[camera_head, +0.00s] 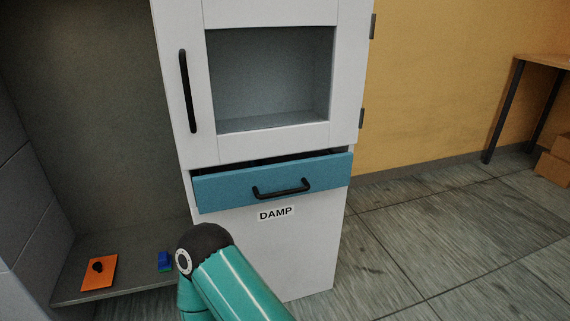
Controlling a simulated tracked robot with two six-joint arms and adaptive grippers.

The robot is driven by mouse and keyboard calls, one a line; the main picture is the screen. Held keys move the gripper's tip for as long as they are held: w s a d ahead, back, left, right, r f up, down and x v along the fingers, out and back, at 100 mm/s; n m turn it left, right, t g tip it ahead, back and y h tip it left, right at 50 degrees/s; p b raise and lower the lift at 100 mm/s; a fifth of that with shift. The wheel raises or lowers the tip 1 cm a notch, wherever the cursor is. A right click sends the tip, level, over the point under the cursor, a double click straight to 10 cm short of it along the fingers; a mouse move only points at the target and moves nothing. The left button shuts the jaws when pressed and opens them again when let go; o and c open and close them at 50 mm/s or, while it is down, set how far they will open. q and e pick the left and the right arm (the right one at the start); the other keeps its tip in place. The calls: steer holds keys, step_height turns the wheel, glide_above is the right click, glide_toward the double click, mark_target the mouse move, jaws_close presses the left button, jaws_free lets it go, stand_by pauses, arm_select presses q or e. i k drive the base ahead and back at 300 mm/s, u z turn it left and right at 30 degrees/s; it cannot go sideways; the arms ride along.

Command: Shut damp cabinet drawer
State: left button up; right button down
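The damp cabinet (265,245) is tall and white, with a "DAMP" label (276,213) on its lower front. Its blue drawer (225,190) is partly open, with a dark gap showing along its top edge. The drawer has a black bar handle (282,191). Above it is a closed door with a window (270,80) and a black vertical handle (187,92). A teal arm link of mine with a dark joint reaches up from the bottom edge, in front of the cabinet's lower left. Neither gripper is in view.
A low grey shelf (125,280) at left holds an orange sheet (99,273) with a small dark object and a small blue object (164,262). A wooden table (545,61) and cardboard boxes (554,168) stand at far right. The floor right of the cabinet is clear.

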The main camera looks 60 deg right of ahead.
mark_target(216, 188)
steer(key=z, duration=0.05)
steer(key=k, duration=1.3)
steer(key=z, duration=1.05)
steer(key=i, duration=1)
steer(key=u, duration=0.1)
